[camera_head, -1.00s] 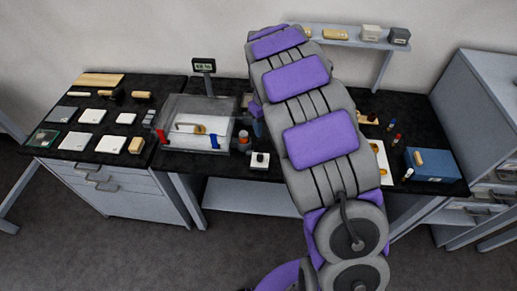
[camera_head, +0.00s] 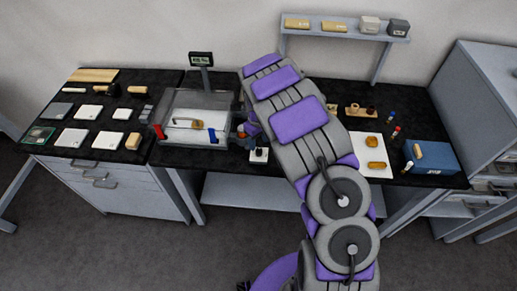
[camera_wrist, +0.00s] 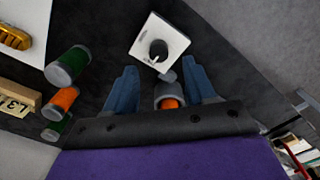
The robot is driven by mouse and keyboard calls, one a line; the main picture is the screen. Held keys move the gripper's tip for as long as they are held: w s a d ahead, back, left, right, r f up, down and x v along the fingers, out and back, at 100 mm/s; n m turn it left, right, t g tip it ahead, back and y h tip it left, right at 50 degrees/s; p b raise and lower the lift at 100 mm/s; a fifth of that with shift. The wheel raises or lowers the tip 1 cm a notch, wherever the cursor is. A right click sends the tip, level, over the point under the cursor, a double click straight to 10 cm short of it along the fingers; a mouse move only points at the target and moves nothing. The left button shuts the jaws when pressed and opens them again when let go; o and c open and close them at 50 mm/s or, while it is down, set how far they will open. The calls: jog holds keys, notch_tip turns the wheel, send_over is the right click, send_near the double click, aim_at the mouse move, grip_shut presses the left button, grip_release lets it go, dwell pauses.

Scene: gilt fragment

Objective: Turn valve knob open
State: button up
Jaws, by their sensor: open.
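A black round knob (camera_wrist: 158,50) sits on a square white base with small markings; I take it for the valve knob. In the head view its white base (camera_head: 259,156) stands near the bench's front edge, and the knob shows as a small dark spot. In the wrist view my gripper (camera_wrist: 163,76) is open, its two blue fingers pointing toward the knob. The knob lies beyond the fingertips, apart from them. A grey cylinder with an orange top (camera_wrist: 168,98) shows between the fingers; I cannot tell whether they touch it. In the head view my arm mostly hides the gripper.
A clear box (camera_head: 185,115) with a red and a blue handle stands left of the knob. Green and orange cylinders (camera_wrist: 67,66) stand left in the wrist view. A white board (camera_head: 371,150) and a blue box (camera_head: 431,157) lie to the right.

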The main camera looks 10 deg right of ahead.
aim_at(259, 150)
notch_tip(259, 150, down, 5)
jog(key=shift+d+f, duration=0.1)
jog(key=shift+f, duration=0.05)
jog(key=shift+c, duration=0.3)
grip_shut()
dwell(0.3)
